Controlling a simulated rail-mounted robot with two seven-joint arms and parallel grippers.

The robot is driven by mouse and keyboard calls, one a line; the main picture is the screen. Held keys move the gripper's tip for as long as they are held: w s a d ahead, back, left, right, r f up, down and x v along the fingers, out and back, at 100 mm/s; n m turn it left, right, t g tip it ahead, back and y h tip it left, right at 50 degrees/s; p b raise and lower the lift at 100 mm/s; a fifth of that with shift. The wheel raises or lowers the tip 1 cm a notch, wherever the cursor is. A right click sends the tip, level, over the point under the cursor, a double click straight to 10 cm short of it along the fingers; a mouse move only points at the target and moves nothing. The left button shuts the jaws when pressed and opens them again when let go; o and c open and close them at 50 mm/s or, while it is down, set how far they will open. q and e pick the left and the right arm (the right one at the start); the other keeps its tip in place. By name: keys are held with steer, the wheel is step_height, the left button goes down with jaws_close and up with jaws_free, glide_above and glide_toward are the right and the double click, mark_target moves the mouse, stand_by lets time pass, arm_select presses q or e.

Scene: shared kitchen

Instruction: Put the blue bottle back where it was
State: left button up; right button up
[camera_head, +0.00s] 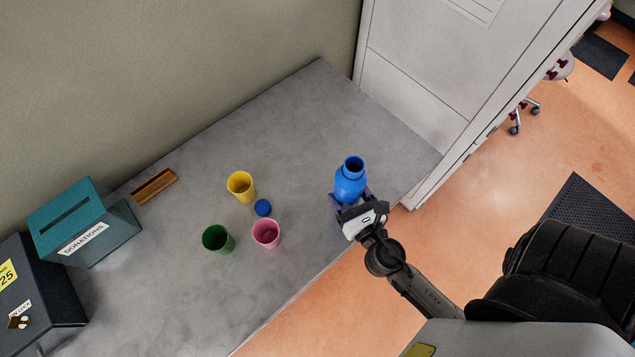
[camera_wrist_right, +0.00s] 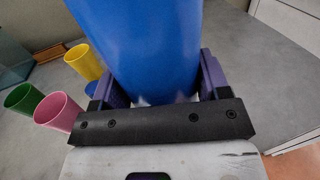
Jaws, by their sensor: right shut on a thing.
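The blue bottle (camera_head: 350,182) is upright with its mouth open, over the right part of the grey counter (camera_head: 310,110). My right gripper (camera_head: 349,199) is shut on its lower body from the counter's front side. In the right wrist view the blue bottle (camera_wrist_right: 140,45) fills the space between the two purple fingers of my right gripper (camera_wrist_right: 155,85). Its base is hidden there, so I cannot tell whether it touches the counter. A round blue cap (camera_head: 263,207) lies on the counter among the cups. My left gripper is not in view.
A yellow cup (camera_head: 241,186), a green cup (camera_head: 217,239) and a pink cup (camera_head: 266,234) stand left of the bottle. Farther left are a wooden block (camera_head: 153,186), a teal donations box (camera_head: 75,222) and a dark box (camera_head: 35,295). Counter behind the bottle is clear, up to a white cabinet (camera_head: 425,65).

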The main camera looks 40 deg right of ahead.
steer(key=w+f, duration=0.1)
steer(key=w, duration=0.2)
steer(key=w+f+b, duration=0.1)
steer(key=w+f, duration=0.1)
steer(key=w, duration=0.1)
steer(key=w+a+f, duration=0.1)
steer(key=w+f, duration=0.1)
steer(key=w, duration=0.1)
steer(key=shift+w+f+b, duration=0.2)
steer(key=shift+b, duration=0.1)
step_height(320, 180, down, 4)
steer(key=b, duration=0.2)
steer(key=shift+r+b, duration=0.15)
steer(key=shift+b, duration=0.15)
steer(key=shift+f, duration=0.2)
steer(key=shift+f, duration=0.1)
steer(key=shift+f+b, duration=0.1)
steer(key=shift+b, duration=0.2)
steer(key=o, duration=1)
steer(key=shift+o, duration=0.5)
